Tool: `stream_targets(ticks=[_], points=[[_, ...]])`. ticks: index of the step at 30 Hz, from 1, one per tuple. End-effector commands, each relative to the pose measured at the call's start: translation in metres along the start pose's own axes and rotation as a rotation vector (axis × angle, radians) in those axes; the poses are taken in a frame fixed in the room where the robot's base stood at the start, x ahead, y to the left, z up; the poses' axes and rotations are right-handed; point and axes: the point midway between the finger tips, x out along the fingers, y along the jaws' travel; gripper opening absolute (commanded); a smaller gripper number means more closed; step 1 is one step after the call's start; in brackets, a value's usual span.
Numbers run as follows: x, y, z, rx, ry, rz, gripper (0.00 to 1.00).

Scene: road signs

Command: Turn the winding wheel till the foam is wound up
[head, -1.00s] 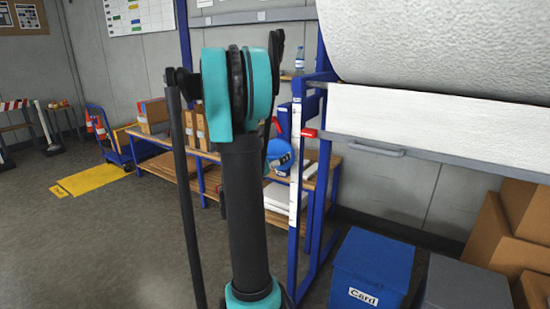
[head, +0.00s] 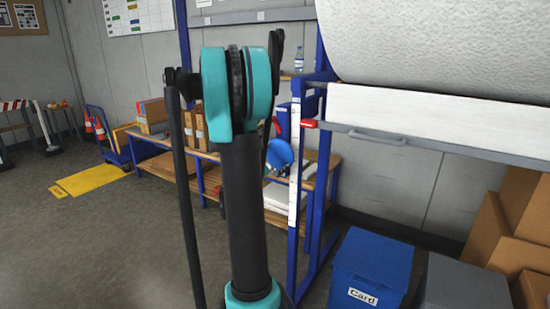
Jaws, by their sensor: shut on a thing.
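The thick white foam roll (head: 450,40) fills the top right of the head view. A flat white foam strip (head: 430,117) hangs below it, with a grey bar and handle (head: 378,136) along its lower edge. A blue rounded part (head: 279,154), perhaps the winding wheel, shows just left of the blue frame post. My dark and teal arm stands in front and covers much of this area. My gripper is hidden behind it, so its hold cannot be seen.
A blue bin marked Card (head: 372,268) and a grey bin (head: 465,285) stand under the foam. Brown boxes (head: 515,225) are stacked at the right. A wooden bench (head: 180,168) stands behind my arm. The floor at the left is mostly free around a yellow mat (head: 92,182).

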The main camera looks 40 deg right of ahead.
Motion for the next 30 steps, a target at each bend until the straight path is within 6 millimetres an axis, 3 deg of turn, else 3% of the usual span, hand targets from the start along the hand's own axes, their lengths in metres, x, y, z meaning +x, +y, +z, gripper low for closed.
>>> stream_targets(ticks=[18, 30], points=[[0.0022, -0.0004, -0.0009, 0.564, 0.000, 0.002, 0.57], [0.0022, -0.0008, -0.0015, 0.784, 0.000, 0.002, 0.57]])
